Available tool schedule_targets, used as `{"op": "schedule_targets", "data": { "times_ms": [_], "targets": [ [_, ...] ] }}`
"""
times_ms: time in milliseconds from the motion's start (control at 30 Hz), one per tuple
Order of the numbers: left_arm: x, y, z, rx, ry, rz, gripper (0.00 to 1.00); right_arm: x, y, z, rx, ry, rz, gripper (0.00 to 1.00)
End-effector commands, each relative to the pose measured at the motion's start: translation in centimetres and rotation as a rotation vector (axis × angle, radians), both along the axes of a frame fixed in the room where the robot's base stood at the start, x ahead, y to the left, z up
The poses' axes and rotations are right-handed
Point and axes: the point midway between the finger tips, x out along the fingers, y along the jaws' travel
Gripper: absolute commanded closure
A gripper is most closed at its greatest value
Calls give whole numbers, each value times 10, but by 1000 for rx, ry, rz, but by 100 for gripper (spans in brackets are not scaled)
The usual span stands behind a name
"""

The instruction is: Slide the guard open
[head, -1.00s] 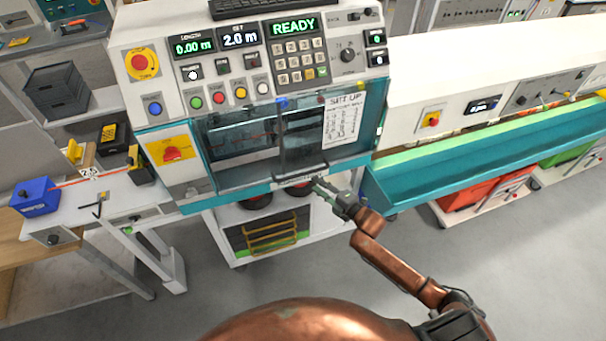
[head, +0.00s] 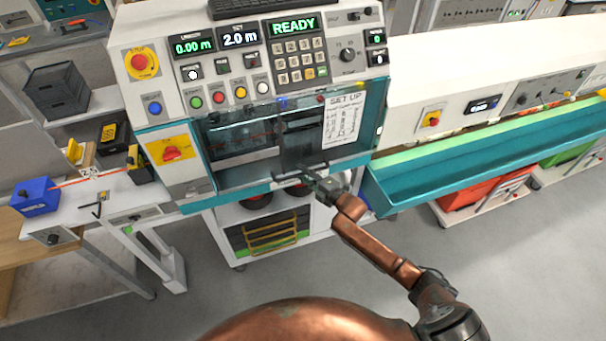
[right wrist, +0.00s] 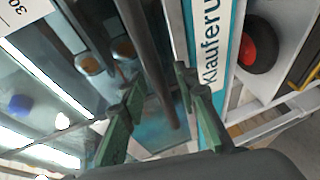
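The guard (head: 300,145) is a clear panel in a teal frame on the front of the machine. It appears closed over the work bay, with a set-up sheet at its right. A dark bar handle (head: 290,174) runs along its lower edge. My right gripper (head: 309,179) is at the right part of this handle. In the right wrist view the handle (right wrist: 150,60) runs between the two green fingers of the right gripper (right wrist: 160,84). The fingers are spread, with gaps beside the bar. My left gripper is not in view.
The machine's button panel (head: 230,90) is above the guard, its display reading READY. A teal trough (head: 470,160) extends to the right. A blue box (head: 36,196) sits on the side bench at left. The floor in front is clear.

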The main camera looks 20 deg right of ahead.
Motion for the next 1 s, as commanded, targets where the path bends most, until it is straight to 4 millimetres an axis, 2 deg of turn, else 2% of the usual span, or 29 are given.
{"op": "schedule_targets", "data": {
  "times_ms": [33, 433, 1000],
  "targets": [
    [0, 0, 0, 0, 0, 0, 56, 0, 0, 0, 0, 0, 0, 74],
    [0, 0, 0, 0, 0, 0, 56, 0, 0, 0, 1, 0, 0, 100],
    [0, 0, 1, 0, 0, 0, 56, 0, 1, 1, 0, 1, 1, 100]
  ]
}}
